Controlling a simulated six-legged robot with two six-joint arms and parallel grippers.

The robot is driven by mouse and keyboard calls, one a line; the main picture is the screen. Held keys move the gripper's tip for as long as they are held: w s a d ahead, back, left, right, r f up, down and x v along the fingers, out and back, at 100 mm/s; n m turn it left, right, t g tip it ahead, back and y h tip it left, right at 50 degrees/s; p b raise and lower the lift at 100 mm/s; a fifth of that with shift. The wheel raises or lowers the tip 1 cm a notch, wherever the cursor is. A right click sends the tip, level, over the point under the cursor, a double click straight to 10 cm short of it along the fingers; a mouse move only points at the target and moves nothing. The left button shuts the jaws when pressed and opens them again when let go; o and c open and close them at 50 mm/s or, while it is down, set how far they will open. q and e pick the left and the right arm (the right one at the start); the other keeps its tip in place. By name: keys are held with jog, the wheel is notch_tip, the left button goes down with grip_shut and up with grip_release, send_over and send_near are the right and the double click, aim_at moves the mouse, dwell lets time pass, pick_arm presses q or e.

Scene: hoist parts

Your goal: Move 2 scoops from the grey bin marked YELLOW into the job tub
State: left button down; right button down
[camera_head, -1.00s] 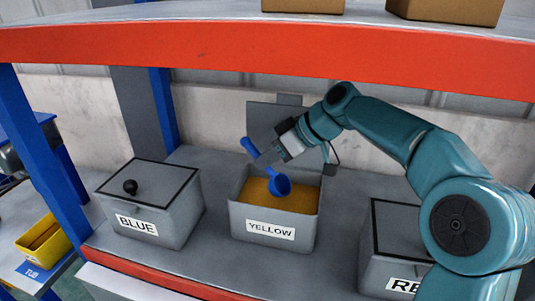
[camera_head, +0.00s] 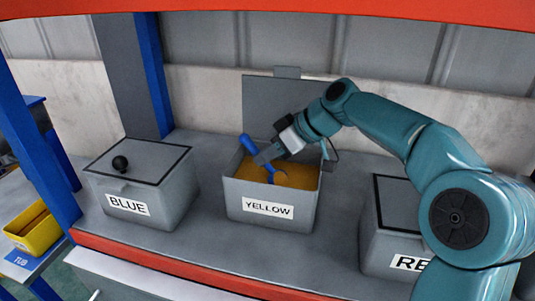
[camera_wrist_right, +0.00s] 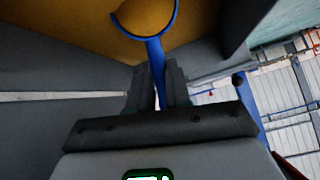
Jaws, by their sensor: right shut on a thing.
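The grey bin marked YELLOW (camera_head: 233,205) stands open on the shelf, its lid raised behind it, with yellow material (camera_head: 303,176) inside. My right gripper (camera_head: 264,157) is over this bin, shut on the handle of a blue scoop (camera_head: 248,146). The scoop's bowl is low in the bin at the material; yellow shows within its rim. In the right wrist view the blue scoop (camera_wrist_right: 155,53) runs up from between the jaws (camera_wrist_right: 160,88), and its bowl is cut off at the top edge. The yellow tub (camera_head: 38,241) is at the far left, above a TUB label. My left gripper is out of view.
A lidded grey bin marked BLUE (camera_head: 165,205) stands left of the open bin. Another closed bin (camera_head: 373,238), its label partly hidden by my right arm, stands right. A blue post (camera_head: 40,165) rises between the shelf and the tub. A red shelf beam (camera_head: 300,8) crosses above.

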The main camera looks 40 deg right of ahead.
jog(key=shift+r, duration=0.1)
notch_tip(320, 180, up, 10)
jog(key=p, duration=0.8)
jog(key=shift+s, duration=0.1)
dwell(0.7)
